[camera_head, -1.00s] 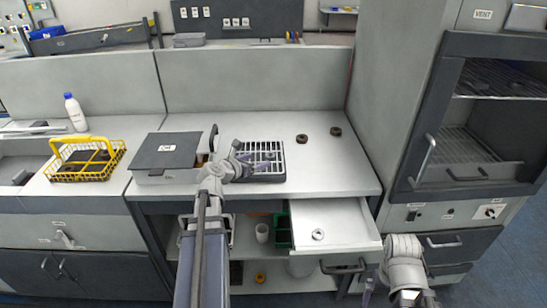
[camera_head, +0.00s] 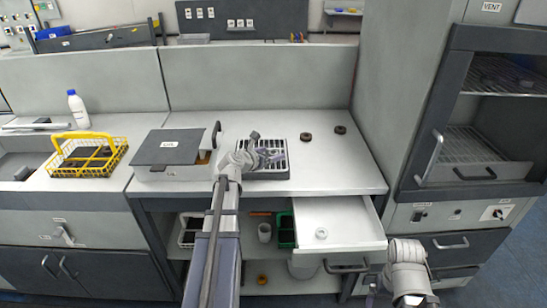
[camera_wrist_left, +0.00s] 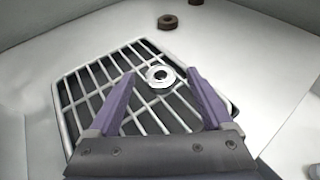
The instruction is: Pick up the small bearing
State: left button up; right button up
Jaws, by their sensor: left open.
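A small silver bearing (camera_wrist_left: 160,77) with a dark hole sits at the wire rack (camera_wrist_left: 70,125) in the left wrist view. My left gripper (camera_head: 270,155) is open above the rack in the head view. In the left wrist view its two purple fingers stand on either side of the bearing, with gaps to it, and nothing is held. In the head view the gripper hides the bearing. Another pale ring (camera_head: 321,233) lies in the open drawer (camera_head: 345,215).
Two brown rings (camera_head: 306,137) (camera_head: 340,130) lie on the counter behind and right of the rack. A grey lidded box (camera_head: 170,150) stands left of the rack, then a yellow basket (camera_head: 88,155) and a white bottle (camera_head: 78,110). An open oven (camera_head: 480,120) is at right.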

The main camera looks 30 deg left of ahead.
pick_arm(q)
jog(key=shift+c, duration=0.5)
grip_shut()
